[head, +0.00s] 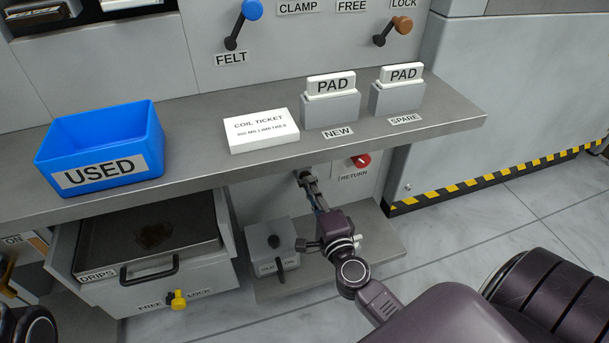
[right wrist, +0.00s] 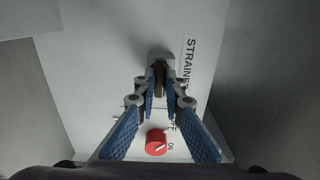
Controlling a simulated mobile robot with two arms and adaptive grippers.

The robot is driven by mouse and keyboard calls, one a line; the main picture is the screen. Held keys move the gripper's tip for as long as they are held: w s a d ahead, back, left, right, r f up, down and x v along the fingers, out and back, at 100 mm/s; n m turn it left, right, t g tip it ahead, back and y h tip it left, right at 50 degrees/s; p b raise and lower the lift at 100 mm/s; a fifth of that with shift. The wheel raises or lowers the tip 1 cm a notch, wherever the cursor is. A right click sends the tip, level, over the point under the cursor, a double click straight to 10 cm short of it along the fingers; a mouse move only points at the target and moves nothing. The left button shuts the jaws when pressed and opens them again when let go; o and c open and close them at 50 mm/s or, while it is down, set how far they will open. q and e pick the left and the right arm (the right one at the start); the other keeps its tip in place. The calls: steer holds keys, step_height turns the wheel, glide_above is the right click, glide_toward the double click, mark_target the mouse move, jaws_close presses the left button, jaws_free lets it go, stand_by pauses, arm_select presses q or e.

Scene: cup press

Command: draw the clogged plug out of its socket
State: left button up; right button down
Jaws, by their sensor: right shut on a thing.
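My right gripper (head: 306,178) reaches under the shelf to the lower panel. In the right wrist view its blue-padded fingers (right wrist: 159,90) close at the tips on a small dark brown plug (right wrist: 159,75). The plug is at a grey socket (right wrist: 161,57) on the panel, beside the label STRAINER. I cannot tell how deep the plug sits in the socket. In the head view the gripper hides the plug. My left gripper is not in view.
A red knob (right wrist: 156,142) marked OFF and ON lies close below the fingers. The shelf (head: 200,175) overhangs the gripper and carries a blue USED bin (head: 100,145), a coil ticket box (head: 262,130) and two pad holders. A drip drawer (head: 150,245) stands open at left.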

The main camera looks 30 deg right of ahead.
steer(key=shift+s+a, duration=0.15)
steer(key=shift+s, duration=0.4)
steer(key=v, duration=0.4)
stand_by(0.8)
steer(key=shift+r, duration=0.1)
